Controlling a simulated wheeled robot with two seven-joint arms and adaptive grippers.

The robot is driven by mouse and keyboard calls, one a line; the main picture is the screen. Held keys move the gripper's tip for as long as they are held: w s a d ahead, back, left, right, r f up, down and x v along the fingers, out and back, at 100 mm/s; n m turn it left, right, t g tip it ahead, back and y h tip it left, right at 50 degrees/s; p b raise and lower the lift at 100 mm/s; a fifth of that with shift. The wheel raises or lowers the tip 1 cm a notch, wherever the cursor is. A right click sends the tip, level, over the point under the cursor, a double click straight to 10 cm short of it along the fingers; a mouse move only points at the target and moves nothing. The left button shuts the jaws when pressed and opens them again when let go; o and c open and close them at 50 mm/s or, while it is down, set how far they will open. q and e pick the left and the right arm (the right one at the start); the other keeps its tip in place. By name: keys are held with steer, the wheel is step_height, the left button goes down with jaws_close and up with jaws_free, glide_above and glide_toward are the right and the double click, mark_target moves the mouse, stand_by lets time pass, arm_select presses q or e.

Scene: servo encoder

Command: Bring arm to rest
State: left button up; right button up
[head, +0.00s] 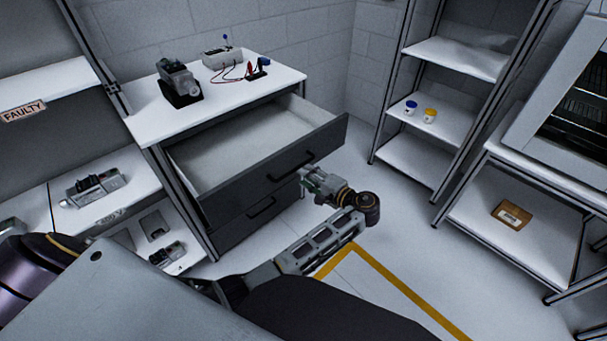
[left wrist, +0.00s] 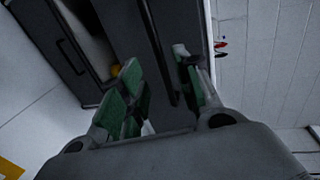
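My left gripper (head: 316,182) is in front of the dark upper drawer (head: 325,135), close to the right part of its handle (head: 291,165). The drawer is pulled out and its pale inside looks empty. In the left wrist view the green-padded fingers of the left gripper (left wrist: 162,95) are spread apart. The dark handle bar (left wrist: 160,45) runs down between them in the picture. I cannot tell whether a finger touches it. My right gripper is not in view.
The white cabinet top (head: 225,100) carries a dark-based device (head: 179,82) and a meter with leads (head: 222,56). A shelf rack (head: 455,58) and a bench with a brown box (head: 511,214) stand right. Floor between is clear.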

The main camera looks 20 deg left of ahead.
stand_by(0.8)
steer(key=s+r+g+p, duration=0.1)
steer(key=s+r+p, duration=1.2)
steer(key=p, duration=0.8)
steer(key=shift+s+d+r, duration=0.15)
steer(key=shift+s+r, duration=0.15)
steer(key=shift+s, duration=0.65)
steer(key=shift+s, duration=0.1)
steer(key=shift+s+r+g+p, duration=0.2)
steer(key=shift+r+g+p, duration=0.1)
steer(key=shift+p, duration=0.15)
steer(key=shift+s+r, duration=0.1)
